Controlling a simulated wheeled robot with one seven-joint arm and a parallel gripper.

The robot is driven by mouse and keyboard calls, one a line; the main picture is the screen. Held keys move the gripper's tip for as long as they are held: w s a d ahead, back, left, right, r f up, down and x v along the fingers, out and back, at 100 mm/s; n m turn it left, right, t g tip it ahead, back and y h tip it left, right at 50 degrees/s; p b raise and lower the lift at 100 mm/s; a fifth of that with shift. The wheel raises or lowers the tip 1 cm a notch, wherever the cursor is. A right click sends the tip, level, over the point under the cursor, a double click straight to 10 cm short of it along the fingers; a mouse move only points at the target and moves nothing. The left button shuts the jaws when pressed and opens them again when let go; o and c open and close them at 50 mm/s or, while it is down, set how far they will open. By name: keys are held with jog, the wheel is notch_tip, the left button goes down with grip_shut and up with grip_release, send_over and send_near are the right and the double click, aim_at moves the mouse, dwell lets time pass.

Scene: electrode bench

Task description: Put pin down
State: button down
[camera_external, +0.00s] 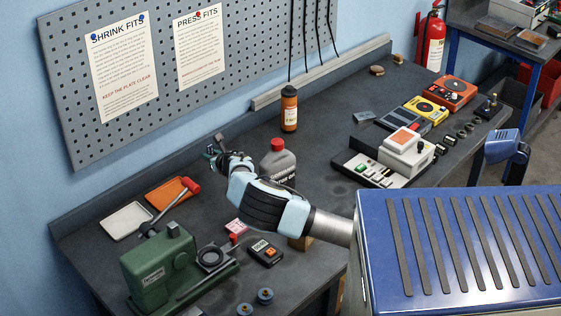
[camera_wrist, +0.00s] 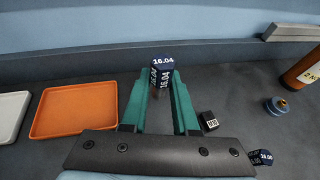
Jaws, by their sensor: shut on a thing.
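The pin (camera_wrist: 162,66) has a dark blue head marked 16.04 and sits between the green fingertips of my gripper (camera_wrist: 163,88). My gripper is shut on it and holds it over the back of the dark bench. In the external view my gripper (camera_external: 213,151) is raised above the bench, behind the grey bottle, with a small dark end of the pin (camera_external: 219,138) showing on top. The pin's lower part is mostly hidden by the fingers in the wrist view.
An orange tray (camera_wrist: 75,110) and a white tray (camera_wrist: 11,115) lie left of my gripper. A small black block (camera_wrist: 209,121), a blue-headed piece (camera_wrist: 261,157) and a blue-grey knob (camera_wrist: 276,106) stand to the right. A grey bottle (camera_external: 279,162) and green press (camera_external: 160,266) are nearby.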

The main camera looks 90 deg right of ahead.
aim_at(210, 146)
notch_tip(210, 146, up, 13)
jog(key=shift+r, duration=0.1)
jog(key=s+d+p, duration=0.3)
jog(key=s+d, duration=0.2)
jog(key=s, duration=0.7)
jog(key=s+d+p, duration=0.4)
jog(key=s+d, duration=0.1)
jog(key=s, duration=0.8)
jog(key=shift+g, duration=0.3)
jog(key=f+p, duration=0.1)
jog(key=f, duration=0.6)
jog(key=f+p, duration=0.2)
jog(key=f, duration=0.5)
jog(key=w+f+p, duration=0.1)
jog(key=f, duration=0.7)
jog(key=shift+f+p, duration=0.1)
jog(key=shift+p, duration=0.2)
jog(key=shift+f, duration=0.35)
